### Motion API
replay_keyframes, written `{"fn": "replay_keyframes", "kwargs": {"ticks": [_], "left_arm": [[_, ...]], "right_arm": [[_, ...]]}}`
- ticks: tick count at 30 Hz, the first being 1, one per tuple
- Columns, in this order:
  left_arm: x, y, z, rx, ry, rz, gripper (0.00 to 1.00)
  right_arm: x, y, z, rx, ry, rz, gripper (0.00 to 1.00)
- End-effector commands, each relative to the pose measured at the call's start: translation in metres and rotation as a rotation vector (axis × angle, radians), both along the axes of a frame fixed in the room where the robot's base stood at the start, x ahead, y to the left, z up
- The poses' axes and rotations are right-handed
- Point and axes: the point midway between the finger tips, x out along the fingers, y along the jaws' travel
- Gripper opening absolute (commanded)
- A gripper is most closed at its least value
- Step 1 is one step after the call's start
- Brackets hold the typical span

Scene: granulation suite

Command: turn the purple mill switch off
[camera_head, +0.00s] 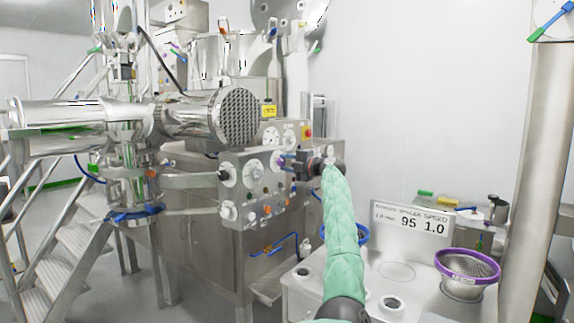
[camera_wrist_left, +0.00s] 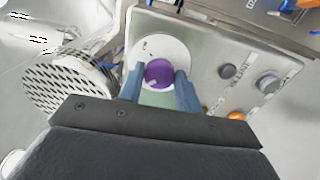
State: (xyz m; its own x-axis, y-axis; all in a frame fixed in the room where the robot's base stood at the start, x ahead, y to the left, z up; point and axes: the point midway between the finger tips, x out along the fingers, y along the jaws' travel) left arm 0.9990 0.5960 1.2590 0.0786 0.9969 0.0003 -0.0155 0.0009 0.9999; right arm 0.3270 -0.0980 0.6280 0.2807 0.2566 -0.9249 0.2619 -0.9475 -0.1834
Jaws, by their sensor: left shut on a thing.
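The purple mill switch (camera_wrist_left: 159,72) is a round knob on a white disc (camera_wrist_left: 172,46) on the steel control panel (camera_wrist_left: 225,48). In the left wrist view the knob sits between my two blue-grey fingers, which close on its sides. A small pale mark shows near its lower edge. In the head view my left gripper (camera_head: 287,161) reaches the panel's right part from the right, its arm in a green sleeve. The knob is mostly hidden there behind the fingers. My right gripper is not in view.
Other dials (camera_head: 253,173) and small knobs sit beside the switch on the panel. A large steel cylinder with a perforated end (camera_head: 238,117) juts out at the upper left.

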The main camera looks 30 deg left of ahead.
Motion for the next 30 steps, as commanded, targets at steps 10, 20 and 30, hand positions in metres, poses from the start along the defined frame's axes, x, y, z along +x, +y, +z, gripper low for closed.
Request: {"fn": "replay_keyframes", "kwargs": {"ticks": [10,20,30], "left_arm": [[0.000,0.000,-0.002,-0.002,0.001,0.001,0.56],[-0.001,-0.027,-0.004,-0.002,0.001,-0.002,0.56],[-0.005,-0.072,-0.004,-0.002,0.002,-0.001,0.56]], "right_arm": [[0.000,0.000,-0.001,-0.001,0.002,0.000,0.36],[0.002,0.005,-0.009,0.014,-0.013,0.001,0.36],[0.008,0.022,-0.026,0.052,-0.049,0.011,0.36]]}}
